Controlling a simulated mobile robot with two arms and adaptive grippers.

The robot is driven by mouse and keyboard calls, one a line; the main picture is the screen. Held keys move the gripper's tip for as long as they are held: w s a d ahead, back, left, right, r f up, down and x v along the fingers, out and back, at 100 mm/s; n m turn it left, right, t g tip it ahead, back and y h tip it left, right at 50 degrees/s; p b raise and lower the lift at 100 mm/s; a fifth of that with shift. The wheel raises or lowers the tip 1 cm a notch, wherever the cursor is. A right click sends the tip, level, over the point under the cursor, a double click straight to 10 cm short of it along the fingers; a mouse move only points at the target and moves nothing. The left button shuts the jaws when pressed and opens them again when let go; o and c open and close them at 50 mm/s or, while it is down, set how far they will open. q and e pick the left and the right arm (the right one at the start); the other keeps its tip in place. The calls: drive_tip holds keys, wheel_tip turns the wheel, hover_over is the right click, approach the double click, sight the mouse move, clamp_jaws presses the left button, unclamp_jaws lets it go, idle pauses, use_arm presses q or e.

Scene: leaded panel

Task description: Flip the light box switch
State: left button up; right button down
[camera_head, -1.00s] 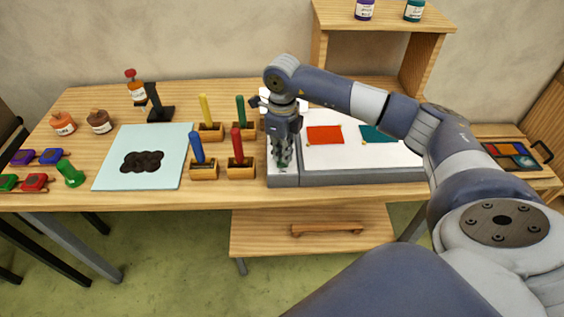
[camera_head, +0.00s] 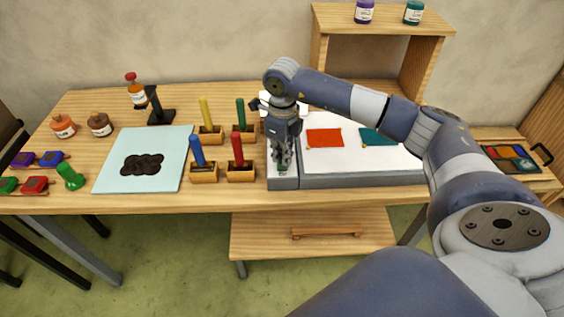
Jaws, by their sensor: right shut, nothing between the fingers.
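The light box (camera_head: 362,180) is a grey box with a white top, on the right half of the table. A red piece (camera_head: 324,137) and a teal piece (camera_head: 377,137) lie on its top. A narrow grey switch section (camera_head: 283,183) adjoins its left end. My right gripper (camera_head: 283,168) points down over this section, shut and empty, with its fingertips at or just above it. A small green spot shows at the fingertips. The switch itself is mostly hidden by the gripper, so I cannot tell its position. My left gripper is out of view.
Wooden holders with coloured handles (camera_head: 204,173) stand just left of the gripper. A pale blue mat (camera_head: 112,175) with a dark blob, bottles (camera_head: 137,92) and coloured pads (camera_head: 36,185) are further left. A wooden shelf (camera_head: 375,17) stands behind. A paint tray (camera_head: 512,158) is at right.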

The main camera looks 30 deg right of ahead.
sight(282, 167)
drive_tip(key=shift+s+f+b, duration=0.1)
drive_tip(key=shift+f+b, duration=0.9)
drive_tip(key=shift+f, duration=0.2)
idle(0.7)
drive_tip(key=shift+r, duration=0.1)
drive_tip(key=shift+r+p, duration=0.65)
drive_tip(key=shift+r, duration=0.15)
drive_tip(key=shift+r+p, duration=1.5)
drive_tip(key=shift+r, duration=1.15)
